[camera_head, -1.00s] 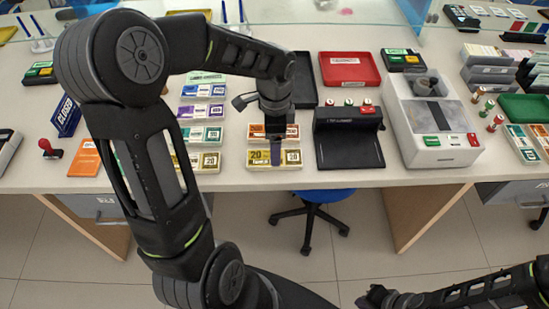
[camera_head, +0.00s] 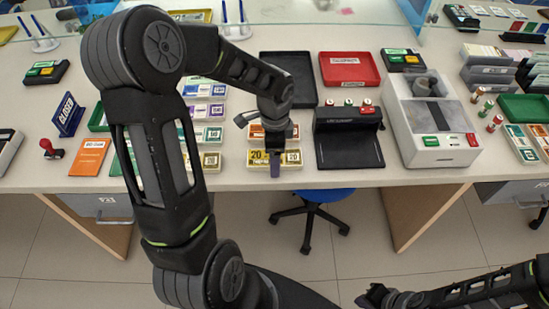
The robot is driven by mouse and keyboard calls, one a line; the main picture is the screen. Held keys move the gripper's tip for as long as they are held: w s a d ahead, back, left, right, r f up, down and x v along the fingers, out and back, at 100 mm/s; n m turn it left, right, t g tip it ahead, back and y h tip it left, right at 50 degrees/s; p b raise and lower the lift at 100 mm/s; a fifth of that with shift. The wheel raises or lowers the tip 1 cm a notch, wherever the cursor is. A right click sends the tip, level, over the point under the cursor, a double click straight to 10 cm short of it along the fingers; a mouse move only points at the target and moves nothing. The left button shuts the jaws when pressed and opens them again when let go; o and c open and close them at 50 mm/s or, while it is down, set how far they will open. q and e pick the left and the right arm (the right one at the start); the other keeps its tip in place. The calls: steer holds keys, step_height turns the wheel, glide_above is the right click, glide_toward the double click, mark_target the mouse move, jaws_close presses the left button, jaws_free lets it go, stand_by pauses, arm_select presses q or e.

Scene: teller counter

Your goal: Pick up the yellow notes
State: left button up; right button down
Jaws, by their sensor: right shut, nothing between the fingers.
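The yellow notes (camera_head: 258,157), marked 20, lie in a banded bundle at the counter's front edge, in front of an orange bundle (camera_head: 256,132). My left gripper (camera_head: 275,168) points down over the middle of the yellow notes, and a dark finger hides part of their front. I cannot tell whether it touches them or whether its jaws are open. My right gripper (camera_head: 376,297) is shut and empty at the bottom edge, low in front of the counter and well away from the notes.
A black device (camera_head: 346,150) stands just right of the notes, with a white counting machine (camera_head: 428,125) beyond it. Black (camera_head: 290,72) and red (camera_head: 350,69) trays lie behind. Other note bundles (camera_head: 209,135) sit left, partly behind my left arm. A blue stool (camera_head: 318,195) stands below.

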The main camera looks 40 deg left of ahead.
arm_select(q)
steer(key=shift+c, duration=0.2)
steer(key=c, duration=1.5)
